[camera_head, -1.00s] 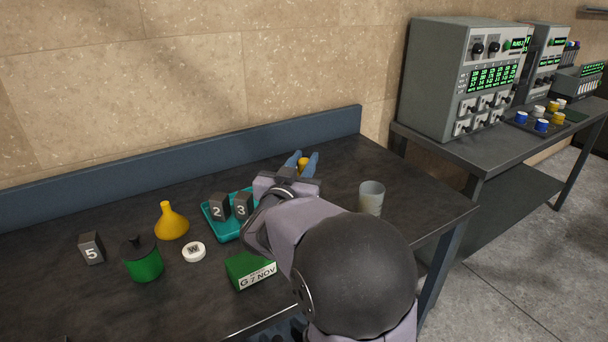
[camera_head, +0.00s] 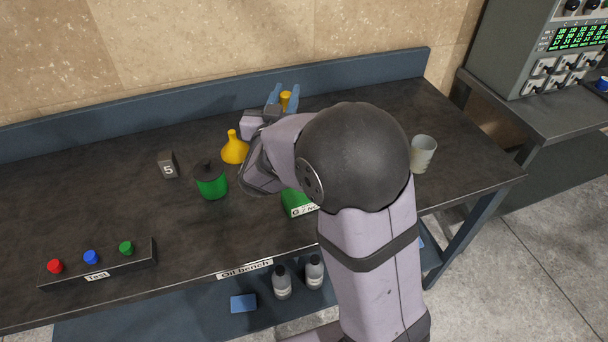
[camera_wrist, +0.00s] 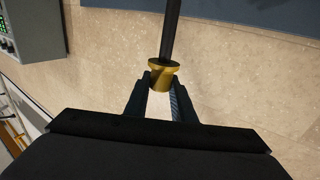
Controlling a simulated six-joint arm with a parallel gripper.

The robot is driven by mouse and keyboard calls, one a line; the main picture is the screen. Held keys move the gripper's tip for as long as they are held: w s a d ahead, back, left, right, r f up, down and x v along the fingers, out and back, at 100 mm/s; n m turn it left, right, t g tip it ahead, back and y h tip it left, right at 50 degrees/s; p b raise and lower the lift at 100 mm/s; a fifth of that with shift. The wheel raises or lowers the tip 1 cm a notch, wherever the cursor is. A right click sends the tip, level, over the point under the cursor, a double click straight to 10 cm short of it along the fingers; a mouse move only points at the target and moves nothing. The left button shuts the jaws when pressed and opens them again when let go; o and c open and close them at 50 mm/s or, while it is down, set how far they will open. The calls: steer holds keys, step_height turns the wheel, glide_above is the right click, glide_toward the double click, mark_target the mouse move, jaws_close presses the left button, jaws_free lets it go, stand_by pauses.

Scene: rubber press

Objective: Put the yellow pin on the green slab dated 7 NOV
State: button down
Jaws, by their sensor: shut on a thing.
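My gripper (camera_head: 280,97) is shut on the yellow pin (camera_head: 286,98), held up over the back of the bench. In the wrist view, the blue-grey fingers of my gripper (camera_wrist: 160,83) clasp the pin's yellow collar (camera_wrist: 163,72). A dark rod runs from the collar up to the top edge of that view. The green slab (camera_head: 297,200) lies near the front of the bench, partly hidden behind my arm. Only part of its white label shows, with "G 7 N" readable. The slab is to the front of my gripper and well apart from the pin.
A yellow funnel (camera_head: 235,150), a green pot with a dark lid (camera_head: 211,183) and block 5 (camera_head: 168,166) stand left of my arm. A button box (camera_head: 100,268) is at the front left. A grey cup (camera_head: 422,154) stands at the right. My arm hides the teal tray's place.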

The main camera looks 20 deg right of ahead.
steer(key=s+a+f+n+y+p, duration=0.1)
steer(key=s+a+f+y+p, duration=0.15)
steer(key=s+a+p, duration=0.45)
steer(key=s+d+r+m+g+h, duration=0.3)
steer(key=s+d+m+h, duration=0.1)
steer(key=s+d+h, duration=0.2)
steer(key=shift+d+r+m+h+p, duration=0.3)
steer(key=shift+d+h+p, duration=0.15)
steer(key=shift+h, duration=0.1)
step_height(320, 180, down, 6)
steer(key=shift+p, duration=0.3)
steer(key=shift+w+f, duration=0.1)
steer(key=shift+f, duration=0.05)
steer(key=shift+f+p, duration=0.3)
steer(key=shift+f, duration=1.55)
